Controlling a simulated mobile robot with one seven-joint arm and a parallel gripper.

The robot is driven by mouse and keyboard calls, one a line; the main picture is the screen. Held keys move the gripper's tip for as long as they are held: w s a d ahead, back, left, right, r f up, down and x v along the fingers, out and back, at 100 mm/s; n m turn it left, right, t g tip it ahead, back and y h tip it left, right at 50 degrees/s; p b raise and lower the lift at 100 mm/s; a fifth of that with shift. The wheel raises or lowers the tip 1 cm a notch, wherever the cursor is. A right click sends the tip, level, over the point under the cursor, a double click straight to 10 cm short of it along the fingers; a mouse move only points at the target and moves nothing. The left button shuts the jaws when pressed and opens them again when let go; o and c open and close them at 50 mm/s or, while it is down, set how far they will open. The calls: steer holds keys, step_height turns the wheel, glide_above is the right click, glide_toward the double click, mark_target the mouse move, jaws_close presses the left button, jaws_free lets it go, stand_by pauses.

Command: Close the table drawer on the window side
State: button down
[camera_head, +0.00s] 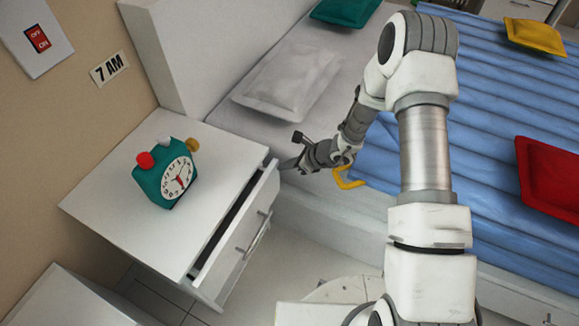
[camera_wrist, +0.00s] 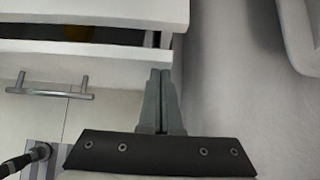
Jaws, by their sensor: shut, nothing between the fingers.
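The white nightstand (camera_head: 110,215) has its top drawer (camera_head: 238,245) partly pulled out, with a dark gap between the drawer front and the tabletop. A silver bar handle (camera_head: 257,235) is on the drawer front. My gripper (camera_head: 284,165) is shut and empty at the far end of the drawer front, on the bed side. In the wrist view, my closed fingertips (camera_wrist: 160,72) appear by the right end of the drawer front (camera_wrist: 85,51); I cannot tell whether they touch it. The handle also shows there (camera_wrist: 50,91). A yellowish thing (camera_wrist: 78,33) shows inside the gap.
A green alarm clock (camera_head: 165,175) stands on the nightstand. The bed with blue cover (camera_head: 480,110) and grey pillow (camera_head: 290,78) lies beyond and right of my gripper. A red cushion (camera_head: 550,180) is on the bed. Bare floor (camera_head: 300,255) lies before the drawer.

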steer(key=a, duration=0.1)
steer(key=w+a+b, duration=0.1)
steer(key=a, duration=0.1)
steer(key=w+a, duration=0.1)
steer(key=a, duration=0.1)
steer(key=shift+r+b, duration=0.1)
steer(key=shift+b, duration=0.3)
